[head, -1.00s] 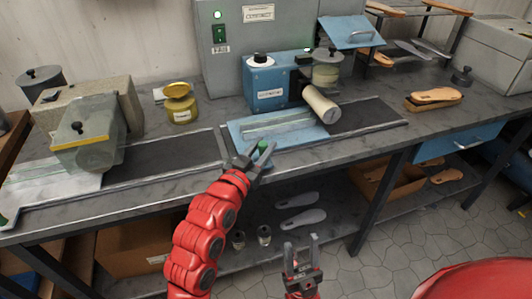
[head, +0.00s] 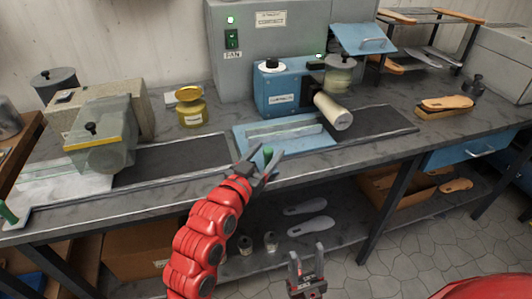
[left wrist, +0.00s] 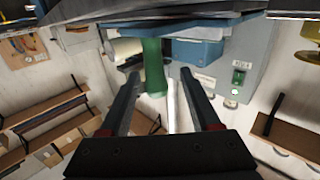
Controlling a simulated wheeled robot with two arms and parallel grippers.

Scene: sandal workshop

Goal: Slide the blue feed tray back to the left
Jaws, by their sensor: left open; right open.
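The blue feed tray (head: 318,140) lies on the dark track of the bench, in front of and partly under the blue machine (head: 285,92) with the cream roller. Its green handle (head: 268,152) stands at the tray's front left. My left gripper (head: 264,158) is open at the handle, with one finger on either side of it in the head view. In the left wrist view the green handle (left wrist: 153,68) shows between the two open fingers; contact cannot be told. My right gripper (head: 307,256) is open and empty, low in front of the bench.
The track left of the tray (head: 170,158) is bare up to the grey machine with a yellow-edged guard (head: 100,140). A yellow pot (head: 191,108) stands behind the track. Grey soles (head: 308,226) lie on the lower shelf. Wooden sole shapes (head: 447,104) lie at the right.

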